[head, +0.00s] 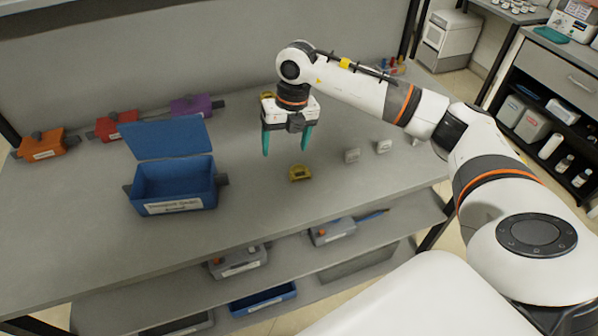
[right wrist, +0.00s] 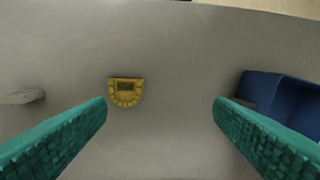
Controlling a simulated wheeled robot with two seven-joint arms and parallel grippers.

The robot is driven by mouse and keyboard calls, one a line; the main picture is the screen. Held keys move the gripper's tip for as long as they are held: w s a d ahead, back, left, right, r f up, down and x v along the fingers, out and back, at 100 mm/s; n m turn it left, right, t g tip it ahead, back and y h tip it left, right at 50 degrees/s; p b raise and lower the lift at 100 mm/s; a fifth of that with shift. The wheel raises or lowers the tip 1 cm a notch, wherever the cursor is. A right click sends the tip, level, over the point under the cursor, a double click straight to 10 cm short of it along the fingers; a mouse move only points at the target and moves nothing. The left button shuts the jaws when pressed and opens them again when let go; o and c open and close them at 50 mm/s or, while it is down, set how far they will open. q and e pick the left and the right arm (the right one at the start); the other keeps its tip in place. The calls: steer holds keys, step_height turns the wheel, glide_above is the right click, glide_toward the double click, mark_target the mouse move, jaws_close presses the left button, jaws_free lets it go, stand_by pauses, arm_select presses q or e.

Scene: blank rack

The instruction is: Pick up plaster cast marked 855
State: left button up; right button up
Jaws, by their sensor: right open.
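A yellow horseshoe-shaped dental cast (head: 300,174) lies on the grey upper shelf. It also shows in the right wrist view (right wrist: 125,97), left of centre between the two fingers but beyond their tips. It bears a dark label whose number I cannot read. My right gripper (head: 285,152) points down above the shelf, just behind the yellow cast in the head view. Its teal fingers (right wrist: 160,103) are wide apart and empty. Two pale blocks, perhaps casts, stand to the right: a nearer one (head: 352,156) and a farther one (head: 384,146). My left gripper is not in view.
An open blue bin (head: 175,188) with a raised lid stands left; it also shows in the right wrist view (right wrist: 290,100). Orange (head: 40,148), red (head: 116,126) and purple (head: 192,106) boxes line the back. Grey shelf around the yellow cast is clear.

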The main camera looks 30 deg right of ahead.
steer(key=r+h, duration=0.1)
steer(key=h, duration=0.1)
glide_above(299, 172)
steer(key=shift+m, duration=0.4)
steer(key=f, duration=0.2)
steer(key=f+p, duration=0.1)
steer(key=f, duration=0.1)
steer(key=f+p, duration=0.1)
steer(key=f, duration=0.1)
steer(key=shift+s+d, duration=0.2)
steer(key=shift+d, duration=0.05)
steer(key=f+p, duration=0.1)
steer(key=f, duration=0.2)
steer(key=f+p, duration=0.1)
steer(key=shift+w+a+f+p, duration=0.1)
steer(key=shift+a+f+p, duration=0.2)
steer(key=shift+f, duration=0.6)
steer(key=c, duration=1.1)
steer(key=shift+r, duration=0.15)
